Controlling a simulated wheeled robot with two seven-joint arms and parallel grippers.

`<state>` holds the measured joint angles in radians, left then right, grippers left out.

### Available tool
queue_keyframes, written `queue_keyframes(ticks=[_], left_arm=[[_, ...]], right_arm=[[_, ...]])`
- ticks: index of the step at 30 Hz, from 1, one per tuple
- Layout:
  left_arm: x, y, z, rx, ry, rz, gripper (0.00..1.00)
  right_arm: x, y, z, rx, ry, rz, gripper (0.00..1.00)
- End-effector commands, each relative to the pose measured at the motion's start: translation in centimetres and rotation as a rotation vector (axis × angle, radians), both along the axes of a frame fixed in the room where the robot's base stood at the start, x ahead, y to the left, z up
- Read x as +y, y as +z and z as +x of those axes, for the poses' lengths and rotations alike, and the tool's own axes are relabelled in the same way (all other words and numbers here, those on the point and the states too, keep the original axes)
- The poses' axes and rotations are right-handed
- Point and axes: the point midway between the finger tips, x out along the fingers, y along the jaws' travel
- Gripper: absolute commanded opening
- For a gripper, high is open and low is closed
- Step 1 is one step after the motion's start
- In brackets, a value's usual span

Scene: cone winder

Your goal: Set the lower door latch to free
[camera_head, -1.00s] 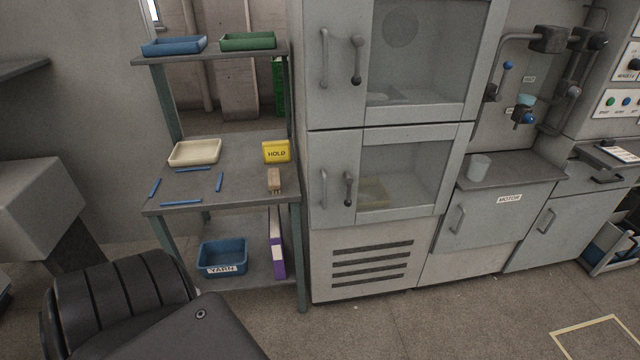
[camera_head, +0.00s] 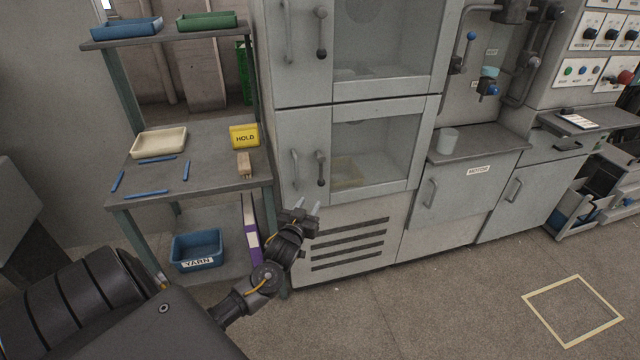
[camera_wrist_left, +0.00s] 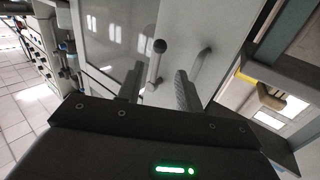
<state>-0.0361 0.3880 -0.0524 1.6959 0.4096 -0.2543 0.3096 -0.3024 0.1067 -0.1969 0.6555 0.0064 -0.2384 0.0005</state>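The lower door (camera_head: 372,150) is grey with a window and is shut. Its latch (camera_head: 320,168) is a dark lever with a round knob, hanging down to the right of a fixed grey handle (camera_head: 295,170). My left gripper (camera_head: 308,206) is open and empty, a little below and in front of the latch, apart from it. In the left wrist view the latch's dark knob (camera_wrist_left: 159,46) shows beyond and between the fingers, with the handle (camera_wrist_left: 200,62) to its right. My right gripper is in neither view.
The upper door (camera_head: 385,45) has a similar latch (camera_head: 321,40). A shelf rack (camera_head: 195,200) stands at the left with trays, a yellow HOLD box (camera_head: 245,136) and a blue YARN bin (camera_head: 197,249). The floor at the right is free around a taped square (camera_head: 572,310).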

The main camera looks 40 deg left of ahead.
Motion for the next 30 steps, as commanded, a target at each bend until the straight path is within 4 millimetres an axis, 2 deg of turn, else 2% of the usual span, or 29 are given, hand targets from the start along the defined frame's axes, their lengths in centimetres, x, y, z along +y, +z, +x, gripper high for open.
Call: queue_keyframes(ticks=[3, 10, 21, 25, 30], left_arm=[[0.1, 1.7, 0.2, -0.039, 0.002, -0.004, 0.36], [0.5, 1.9, 1.2, -0.041, 0.003, -0.003, 0.36], [3.0, 1.9, 7.4, -0.041, 0.004, -0.002, 0.36], [3.6, 1.8, 9.0, -0.039, 0.003, -0.002, 0.36], [4.0, 1.8, 10.1, -0.039, 0.002, -0.003, 0.36]], right_arm=[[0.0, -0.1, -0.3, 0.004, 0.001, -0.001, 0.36], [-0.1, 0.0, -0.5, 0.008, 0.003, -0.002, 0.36], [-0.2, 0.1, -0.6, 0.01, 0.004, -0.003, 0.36], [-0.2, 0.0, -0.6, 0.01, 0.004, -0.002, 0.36], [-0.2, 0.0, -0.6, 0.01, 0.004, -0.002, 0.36]])
